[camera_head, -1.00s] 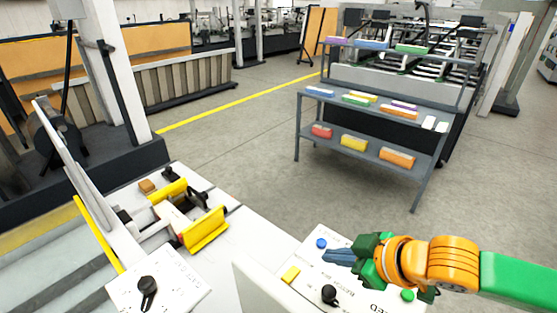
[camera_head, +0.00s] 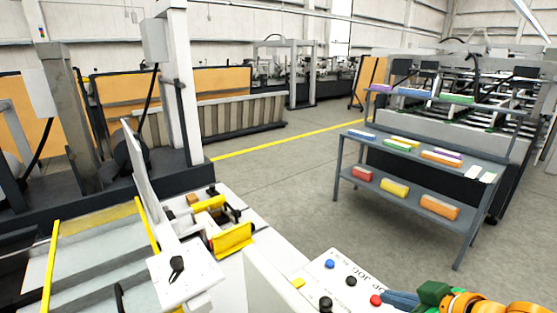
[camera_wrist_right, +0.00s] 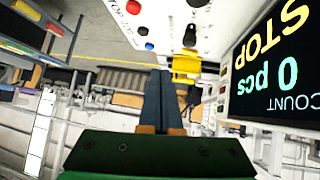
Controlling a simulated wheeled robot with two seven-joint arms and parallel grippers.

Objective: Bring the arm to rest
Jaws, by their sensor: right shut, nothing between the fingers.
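My right gripper (camera_head: 402,300) is at the bottom right of the head view, beside the white control panel (camera_head: 318,268). Its blue fingers are together with nothing between them, close to the red button (camera_head: 376,300). I cannot tell whether they touch the panel. In the right wrist view the shut fingers (camera_wrist_right: 160,98) point toward the panel, which has a red button (camera_wrist_right: 133,7) and a black knob (camera_wrist_right: 190,36). My left gripper is not in view.
A display (camera_wrist_right: 275,65) reads STOP and 0 pcs. A grey shelf rack (camera_head: 420,160) with coloured boxes stands at the right. The machine with a yellow guide (camera_head: 232,238) is at the left. Open floor (camera_head: 290,180) lies between them.

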